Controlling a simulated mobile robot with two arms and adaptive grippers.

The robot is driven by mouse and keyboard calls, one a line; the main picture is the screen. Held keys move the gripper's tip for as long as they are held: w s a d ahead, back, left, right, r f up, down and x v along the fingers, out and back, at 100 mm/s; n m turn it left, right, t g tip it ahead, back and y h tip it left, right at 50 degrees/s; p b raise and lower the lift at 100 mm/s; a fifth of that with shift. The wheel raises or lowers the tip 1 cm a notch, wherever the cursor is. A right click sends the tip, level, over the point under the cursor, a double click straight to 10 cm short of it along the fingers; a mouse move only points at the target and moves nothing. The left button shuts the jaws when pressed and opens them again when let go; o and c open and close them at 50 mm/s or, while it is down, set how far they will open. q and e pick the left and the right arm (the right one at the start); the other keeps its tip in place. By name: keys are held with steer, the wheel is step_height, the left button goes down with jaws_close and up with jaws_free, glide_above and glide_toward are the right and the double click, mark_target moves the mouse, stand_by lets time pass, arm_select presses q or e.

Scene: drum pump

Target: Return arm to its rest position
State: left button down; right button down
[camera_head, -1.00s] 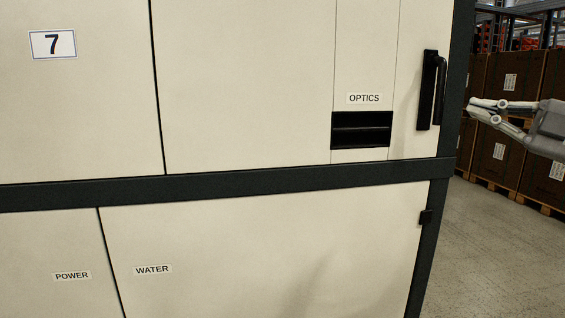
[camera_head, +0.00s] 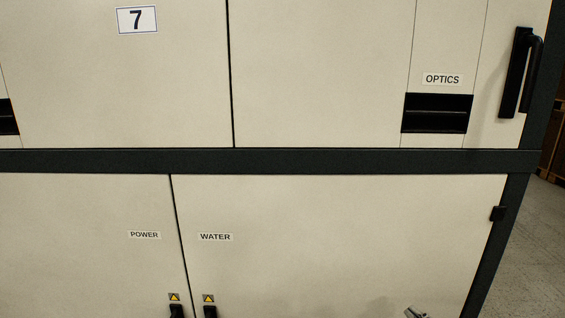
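My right gripper (camera_head: 416,312) shows only as a small grey tip at the bottom edge, in front of the lower cabinet door. The rest of it is cut off by the frame, so whether it is open or shut does not show. No object can be seen in it. My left gripper and arm are out of view.
A large cream cabinet (camera_head: 330,230) with a dark frame fills the view. It has an OPTICS slot (camera_head: 437,113), a black upright handle (camera_head: 514,72) and black lower handles (camera_head: 176,311) under warning stickers. Grey floor (camera_head: 528,262) and brown boxes (camera_head: 551,145) show at right.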

steer(key=s+a+f+m+g, duration=0.25)
steer(key=s+f, duration=0.25)
steer(key=s, duration=0.4)
steer(key=s+a+f+m+g+h, duration=0.1)
steer(key=s+a+f+m+g, duration=0.25)
steer(key=s, duration=0.65)
steer(key=s+a+f+g, duration=0.3)
steer(key=s+f+g, duration=0.1)
steer(key=s+f, duration=0.4)
step_height(320, 180, down, 24)
steer(key=s+g, duration=0.1)
steer(key=s, duration=0.1)
steer(key=s+d+f+g, duration=0.1)
steer(key=s+d+f, duration=0.2)
steer(key=s+f, duration=1.4)
steer(key=shift+n+g, duration=0.3)
steer(key=shift+g, duration=0.1)
steer(key=shift+d+f, duration=0.1)
